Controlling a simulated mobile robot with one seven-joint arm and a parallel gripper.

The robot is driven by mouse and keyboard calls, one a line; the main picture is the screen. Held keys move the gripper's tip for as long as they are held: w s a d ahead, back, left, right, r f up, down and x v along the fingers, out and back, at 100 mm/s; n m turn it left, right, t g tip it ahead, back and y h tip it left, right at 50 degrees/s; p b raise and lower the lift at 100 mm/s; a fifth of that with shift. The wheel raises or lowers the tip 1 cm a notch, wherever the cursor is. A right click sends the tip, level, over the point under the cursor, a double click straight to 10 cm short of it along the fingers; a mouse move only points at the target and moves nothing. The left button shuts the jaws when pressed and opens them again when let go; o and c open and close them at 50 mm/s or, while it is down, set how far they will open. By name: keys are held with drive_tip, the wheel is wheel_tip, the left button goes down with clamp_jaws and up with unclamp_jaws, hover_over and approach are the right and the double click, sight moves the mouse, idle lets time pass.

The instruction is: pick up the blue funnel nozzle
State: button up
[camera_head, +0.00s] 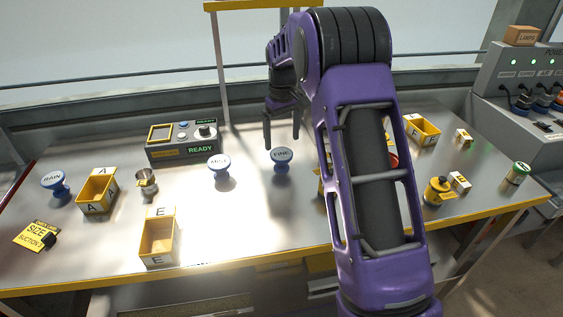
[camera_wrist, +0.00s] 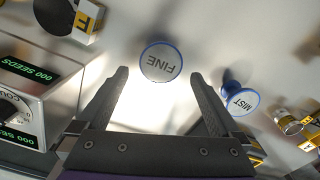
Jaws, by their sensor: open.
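Three blue funnel nozzles with white labelled faces stand on the metal bench. The one marked FINE (camera_head: 283,156) is near the middle, the MIST one (camera_head: 219,163) is to its left, and the RAIN one (camera_head: 53,180) is at the far left. My gripper (camera_head: 282,135) is open and empty, above and slightly behind the FINE nozzle in the head view. In the wrist view, the FINE nozzle (camera_wrist: 162,62) lies between and just past the fingertips (camera_wrist: 159,76), with no visible contact. The MIST nozzle (camera_wrist: 238,99) is right of the right finger. The FINE nozzle's stem is hidden under its face there.
A counter box (camera_head: 185,149) with a READY display stands behind left. Yellow-edged bins A (camera_head: 97,205) and E (camera_head: 158,262), and a metal cup (camera_head: 146,184), are left. My arm hides some bench right of FINE.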

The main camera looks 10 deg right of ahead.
sight(282, 154)
wheel_tip(282, 154, down, 9)
drive_tip(key=shift+a+r+b, duration=0.1)
drive_tip(key=shift+b, duration=0.5)
drive_tip(key=shift+r, duration=0.1)
drive_tip(key=c, duration=1.2)
